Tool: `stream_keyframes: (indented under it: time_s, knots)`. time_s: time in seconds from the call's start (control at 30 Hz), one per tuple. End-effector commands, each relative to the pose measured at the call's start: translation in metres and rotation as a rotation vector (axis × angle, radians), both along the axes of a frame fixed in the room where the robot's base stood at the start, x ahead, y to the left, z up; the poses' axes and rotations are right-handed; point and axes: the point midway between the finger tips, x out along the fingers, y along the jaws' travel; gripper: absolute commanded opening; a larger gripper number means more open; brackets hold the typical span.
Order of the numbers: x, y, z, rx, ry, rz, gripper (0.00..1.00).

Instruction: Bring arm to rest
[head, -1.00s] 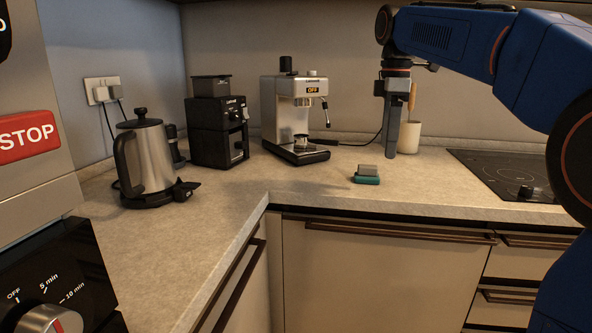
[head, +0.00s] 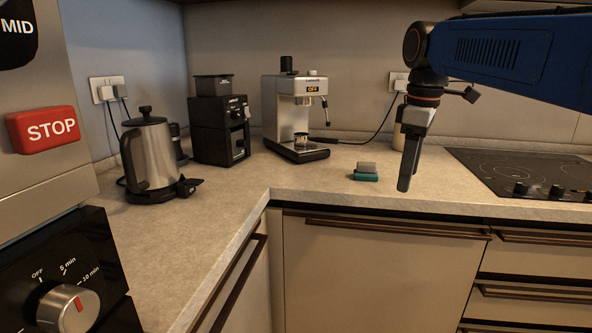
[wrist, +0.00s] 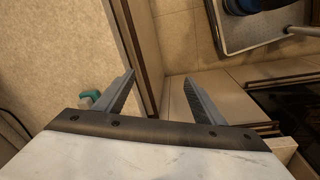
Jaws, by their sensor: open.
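My blue arm (head: 510,58) reaches in from the right in the head view. My gripper (head: 404,184) hangs from it, pointing down, in front of the counter's front edge. In the wrist view my gripper (wrist: 162,95) has its two fingers spread apart with nothing between them. Below the fingers are cabinet fronts and floor, beside the counter edge.
The counter (head: 230,185) holds a kettle (head: 152,158), a black grinder (head: 220,130), an espresso machine (head: 296,115), a teal and grey sponge (head: 366,171) and a cooktop (head: 520,170). A utensil cup (head: 398,137) is partly hidden behind my gripper. A panel with a STOP button (head: 45,130) is close at left.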

Motion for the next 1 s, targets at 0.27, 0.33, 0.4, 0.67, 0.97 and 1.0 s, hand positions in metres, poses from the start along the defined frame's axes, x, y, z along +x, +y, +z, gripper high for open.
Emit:
stream_keyframes:
  time_s: [0.27,0.33,0.4,0.67,0.97,1.0]
  knots:
    - [-0.074,-0.017,-0.058,0.048,-0.087,-0.293,0.63]
    - [-0.091,-0.021,-0.075,0.063,-0.108,-0.368,0.63]
    - [-0.109,-0.024,-0.093,0.081,-0.130,-0.443,0.63]
    - [-0.173,-0.035,-0.169,0.156,-0.205,-0.716,0.63]
    - [-0.223,-0.041,-0.243,0.237,-0.266,-0.945,0.63]
    - [-0.226,-0.041,-0.248,0.242,-0.269,-0.961,0.63]
